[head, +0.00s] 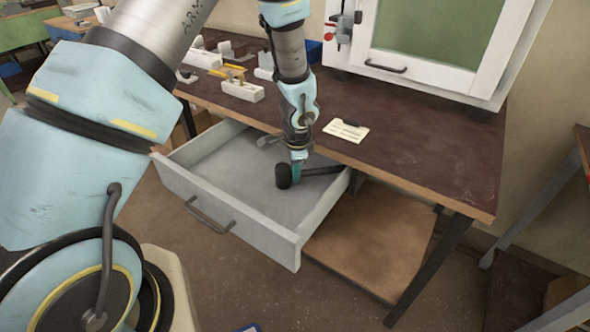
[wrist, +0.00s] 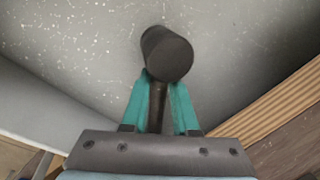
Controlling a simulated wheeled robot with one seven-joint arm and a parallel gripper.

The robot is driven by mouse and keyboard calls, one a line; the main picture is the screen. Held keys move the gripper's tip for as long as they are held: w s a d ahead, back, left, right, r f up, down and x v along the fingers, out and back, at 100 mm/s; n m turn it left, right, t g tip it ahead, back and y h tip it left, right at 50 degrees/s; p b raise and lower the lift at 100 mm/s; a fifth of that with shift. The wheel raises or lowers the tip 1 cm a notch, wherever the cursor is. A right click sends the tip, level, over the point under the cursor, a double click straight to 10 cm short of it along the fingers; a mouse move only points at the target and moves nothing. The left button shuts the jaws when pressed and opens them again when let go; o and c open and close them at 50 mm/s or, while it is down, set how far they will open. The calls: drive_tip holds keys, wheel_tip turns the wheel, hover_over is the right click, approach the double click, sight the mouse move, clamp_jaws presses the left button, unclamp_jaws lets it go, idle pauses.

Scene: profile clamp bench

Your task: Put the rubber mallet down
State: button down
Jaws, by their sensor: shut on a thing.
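The rubber mallet (head: 284,175) has a black cylindrical head and a dark handle that points right in the head view. My gripper (head: 297,168) is shut on the mallet, within the open grey drawer (head: 225,168). In the wrist view the teal fingers of my gripper (wrist: 160,105) close on the handle just behind the mallet head (wrist: 168,54). The drawer floor lies beneath the head. I cannot tell whether the mallet touches the floor.
The drawer is pulled out below the dark bench top (head: 430,150). White clamp blocks (head: 242,91) stand at the back left, and a white cabinet (head: 430,45) at the back right. The drawer floor around the mallet looks clear.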

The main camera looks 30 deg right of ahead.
drive_tip(key=shift+f, duration=0.1)
drive_tip(key=c, duration=0.7)
unclamp_jaws()
wheel_tip(320, 180, up, 12)
drive_tip(key=s, duration=0.2)
drive_tip(key=w+a+r+n, duration=0.25)
drive_tip(key=a+n, duration=0.25)
drive_tip(key=a, duration=0.4)
drive_tip(key=w+a+r+n, duration=0.2)
drive_tip(key=a+r+n, duration=0.15)
drive_tip(key=a, duration=0.65)
drive_tip(key=s+a+r+n, duration=0.1)
drive_tip(key=a+n, duration=0.3)
drive_tip(key=a, duration=0.1)
drive_tip(key=s+a+n, duration=0.2)
drive_tip(key=a+n, duration=0.1)
drive_tip(key=a, duration=0.2)
drive_tip(key=s+a+r+n+b, duration=0.1)
drive_tip(key=s+a+n, duration=0.1)
drive_tip(key=a+n, duration=0.2)
drive_tip(key=shift+s+a+r+n+g, duration=0.15)
drive_tip(key=shift+a+r+n, duration=0.05)
drive_tip(key=shift+a, duration=0.35)
drive_tip(key=shift+s+a+r+n+g, duration=0.1)
drive_tip(key=shift+a+r+n+g, duration=0.05)
drive_tip(key=shift+a, duration=0.4)
